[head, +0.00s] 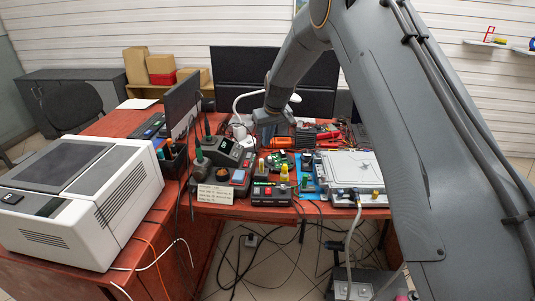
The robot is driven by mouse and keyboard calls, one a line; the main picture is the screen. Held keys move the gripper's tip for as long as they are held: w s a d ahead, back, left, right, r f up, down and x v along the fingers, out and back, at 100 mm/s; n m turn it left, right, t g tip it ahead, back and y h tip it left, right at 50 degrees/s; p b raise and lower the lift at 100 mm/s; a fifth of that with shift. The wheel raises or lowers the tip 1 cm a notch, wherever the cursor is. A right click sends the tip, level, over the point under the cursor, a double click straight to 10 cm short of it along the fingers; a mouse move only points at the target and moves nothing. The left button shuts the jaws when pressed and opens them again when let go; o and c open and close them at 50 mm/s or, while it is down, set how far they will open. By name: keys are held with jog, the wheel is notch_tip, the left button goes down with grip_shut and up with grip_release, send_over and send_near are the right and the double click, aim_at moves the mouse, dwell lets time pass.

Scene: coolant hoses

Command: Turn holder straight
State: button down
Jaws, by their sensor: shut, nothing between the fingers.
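My gripper (268,119) is small in the head view, at the end of my grey arm above the middle of the red workbench (160,210). It is shut, with nothing seen in it. No part stands out clearly as the holder. A dark holder-like stand with a green-handled tool (201,157) stands left of my gripper, beside a grey station with a dial (222,150). A dark cup of tools (173,160) stands further left. How straight these stand is too small to tell. My arm hides much of the right side.
A large white and grey machine (80,195) fills the bench's left side. A silver box (348,172) and a red-buttoned box (271,194) stand along the front edge. A white lamp-like arm (240,101) and dark monitors rise behind. Cables hang below the bench.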

jog(key=p, duration=0.3)
send_near(268, 161)
jog(key=a+f, duration=0.1)
jog(key=f, duration=0.1)
jog(key=w+a+f, duration=0.1)
jog(key=a+f, duration=0.1)
jog(key=shift+w+a+f, duration=0.15)
jog(key=shift+w+f, duration=0.05)
jog(key=shift+f, duration=0.2)
jog(key=shift+s+f, duration=0.1)
jog(key=shift+f, duration=0.1)
jog(key=shift+s+d+p, duration=0.45)
jog(key=shift+s+p, duration=0.3)
jog(key=shift+s, duration=0.15)
jog(key=shift+s+d+f+p, duration=0.35)
jog(key=shift+s+p, duration=0.1)
jog(key=shift+s, duration=0.25)
